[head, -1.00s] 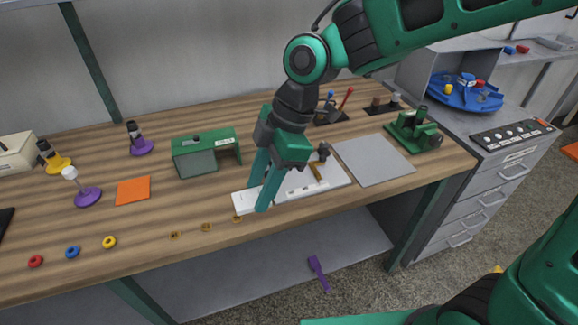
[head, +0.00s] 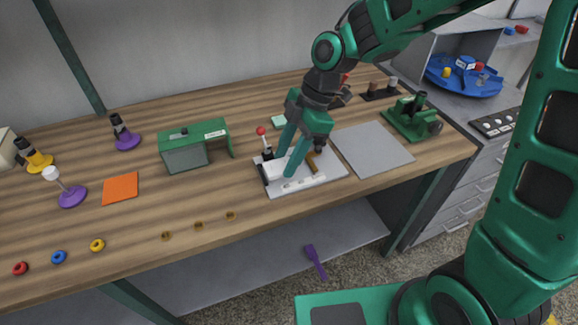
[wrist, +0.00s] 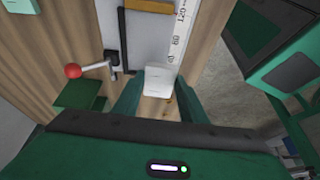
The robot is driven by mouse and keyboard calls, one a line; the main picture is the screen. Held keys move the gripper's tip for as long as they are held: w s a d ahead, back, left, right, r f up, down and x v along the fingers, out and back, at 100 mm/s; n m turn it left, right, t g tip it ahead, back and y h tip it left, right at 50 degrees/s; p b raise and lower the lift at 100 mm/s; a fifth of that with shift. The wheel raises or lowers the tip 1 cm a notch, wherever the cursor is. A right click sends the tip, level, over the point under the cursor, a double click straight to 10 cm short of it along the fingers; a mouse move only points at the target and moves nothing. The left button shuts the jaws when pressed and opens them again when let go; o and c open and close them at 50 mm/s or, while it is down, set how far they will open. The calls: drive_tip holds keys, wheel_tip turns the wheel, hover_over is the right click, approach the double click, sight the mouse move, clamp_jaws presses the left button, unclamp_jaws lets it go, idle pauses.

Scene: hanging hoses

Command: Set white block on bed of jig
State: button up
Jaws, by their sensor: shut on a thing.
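The white block (wrist: 160,82) is between my gripper's fingertips (wrist: 158,98) in the wrist view. My gripper (head: 287,164) is shut on it, over the left part of the jig in the head view. The jig (head: 312,182) is a pale plate with a ruler strip along its front, a brown bar and a lever with a red knob (head: 261,131). In the wrist view the jig (wrist: 150,45) extends away beyond the block, with the red knob (wrist: 73,71) to the left. The fingers partly hide the bed, and I cannot tell whether the block touches it.
A grey mat (head: 372,150) lies right of the jig, with a green fixture (head: 412,118) behind it. A green housing (head: 195,146) stands to the left. Small brass rings (head: 198,225) lie near the front edge.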

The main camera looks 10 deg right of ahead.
drive_tip(key=shift+w+d+f, duration=0.3)
drive_tip(key=shift+f, duration=1.95)
drive_tip(key=o, duration=1)
drive_tip(key=shift+f, duration=0.1)
